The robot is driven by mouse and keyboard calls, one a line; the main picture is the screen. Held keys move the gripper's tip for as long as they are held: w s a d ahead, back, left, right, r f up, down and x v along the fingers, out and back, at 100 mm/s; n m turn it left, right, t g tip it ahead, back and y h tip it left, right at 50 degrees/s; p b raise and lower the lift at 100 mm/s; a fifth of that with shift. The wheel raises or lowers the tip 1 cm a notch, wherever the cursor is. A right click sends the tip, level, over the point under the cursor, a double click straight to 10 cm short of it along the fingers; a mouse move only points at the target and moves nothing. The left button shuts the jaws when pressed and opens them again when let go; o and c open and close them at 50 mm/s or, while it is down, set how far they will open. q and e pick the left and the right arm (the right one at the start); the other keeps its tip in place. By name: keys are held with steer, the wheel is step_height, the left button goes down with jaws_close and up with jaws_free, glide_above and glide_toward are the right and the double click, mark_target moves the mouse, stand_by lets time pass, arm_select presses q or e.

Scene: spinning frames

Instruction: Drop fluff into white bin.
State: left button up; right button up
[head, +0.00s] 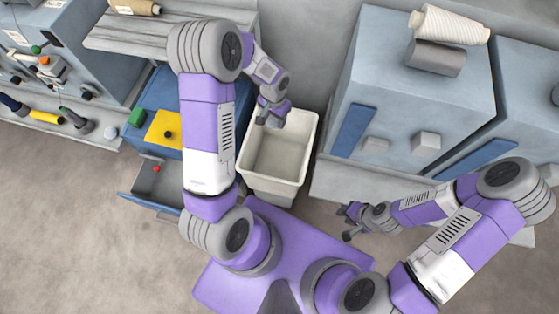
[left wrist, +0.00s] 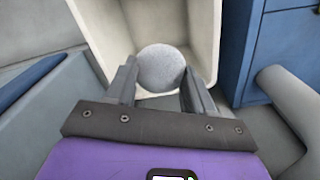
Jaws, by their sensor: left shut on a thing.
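The white bin (head: 254,183) stands on the floor in front of me with its open top facing up. My left gripper (head: 272,118) is over the bin's far part, pointing down. In the left wrist view, my left gripper (left wrist: 160,85) is shut on a round grey ball of fluff (left wrist: 161,68), held between the two fingers. The pale bin (left wrist: 102,30) shows behind and below the fluff there. I cannot make out the fluff clearly in the head view. My right gripper (head: 347,222) is open and empty, to the right of the bin.
A blue drawer cabinet (head: 150,98) with an open drawer (head: 157,178) stands left of the bin. Large blue-grey machines (head: 400,90) stand to the right, with a cream yarn cone (head: 449,25) on top. Bare floor (head: 70,220) lies at left.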

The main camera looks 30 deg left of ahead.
arm_select(q)
step_height(320, 180, down, 6)
steer(key=b, duration=0.4)
steer(key=o, duration=1.1)
step_height(320, 180, up, 8)
steer(key=shift+f+p, duration=0.2)
steer(key=shift+p, duration=1)
